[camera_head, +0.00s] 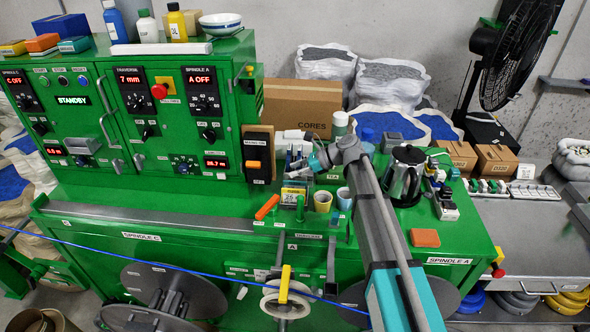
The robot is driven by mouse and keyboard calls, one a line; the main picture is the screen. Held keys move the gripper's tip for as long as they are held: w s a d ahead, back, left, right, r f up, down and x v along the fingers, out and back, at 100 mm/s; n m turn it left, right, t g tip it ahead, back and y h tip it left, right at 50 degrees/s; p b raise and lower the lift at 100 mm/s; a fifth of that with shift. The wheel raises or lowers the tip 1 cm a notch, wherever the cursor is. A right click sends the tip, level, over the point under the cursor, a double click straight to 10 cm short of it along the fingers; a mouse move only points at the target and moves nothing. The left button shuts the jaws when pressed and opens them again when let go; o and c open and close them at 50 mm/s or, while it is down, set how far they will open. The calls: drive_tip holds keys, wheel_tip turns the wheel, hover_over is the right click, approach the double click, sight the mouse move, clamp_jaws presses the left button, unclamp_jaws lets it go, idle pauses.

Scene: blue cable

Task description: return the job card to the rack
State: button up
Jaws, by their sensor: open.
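My arm reaches up from the lower right, and its wrist bends left over the green bench. My gripper (297,164) is small and dark in the view, in front of the cabinet's right side. It is open, and I see nothing held in it. Below it stands a small yellow-and-white card-like piece (294,195) with dark print. I cannot tell whether this is the job card. The rack is not clearly identifiable; items around the gripper are small and partly hidden by the wrist.
The green bench (150,239) carries a yellow cup (322,201), a blue cup (344,198), an orange-handled tool (267,207) and a metal kettle (404,176). A green control cabinet (180,108) stands left. An orange block (425,237) lies right.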

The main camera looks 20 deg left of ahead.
drive_tip(key=shift+f+b, duration=0.65)
drive_tip(key=shift+b, duration=0.25)
drive_tip(key=shift+r+p, duration=2.35)
drive_tip(key=s+d+f+n+t+h, duration=0.1)
drive_tip(key=s+d+f+n+h, duration=0.1)
drive_tip(key=d, duration=0.5)
drive_tip(key=s+d+f+n+h+b, duration=0.1)
drive_tip(key=s+d+f+n, duration=0.1)
drive_tip(key=d, duration=0.5)
drive_tip(key=s+d+f+n+t+h+b, duration=0.1)
drive_tip(key=s+d+f+n+h, duration=0.1)
drive_tip(key=d+f, duration=0.3)
drive_tip(key=shift+d+f+n+t+h, duration=0.15)
drive_tip(key=shift+d+n, duration=0.2)
drive_tip(key=shift+d, duration=0.25)
drive_tip(key=shift+d+f+n+t+h, duration=0.15)
drive_tip(key=shift+d+n, duration=0.2)
drive_tip(key=shift+d, duration=0.2)
drive_tip(key=s+d+f+n+h+b, duration=0.1)
drive_tip(key=s+d+n+h, duration=0.1)
drive_tip(key=d, duration=0.5)
drive_tip(key=s+d+f+n+h, duration=0.2)
drive_tip(key=s+d+n, duration=0.1)
drive_tip(key=s+d, duration=0.2)
drive_tip(key=s+d+f+n+h+b, duration=0.1)
drive_tip(key=s+d, duration=0.3)
drive_tip(key=d, duration=0.5)
drive_tip(key=shift+d+f+n+h+b, duration=0.2)
drive_tip(key=shift+f+n+h+b, duration=0.15)
drive_tip(key=shift+n+h, duration=0.45)
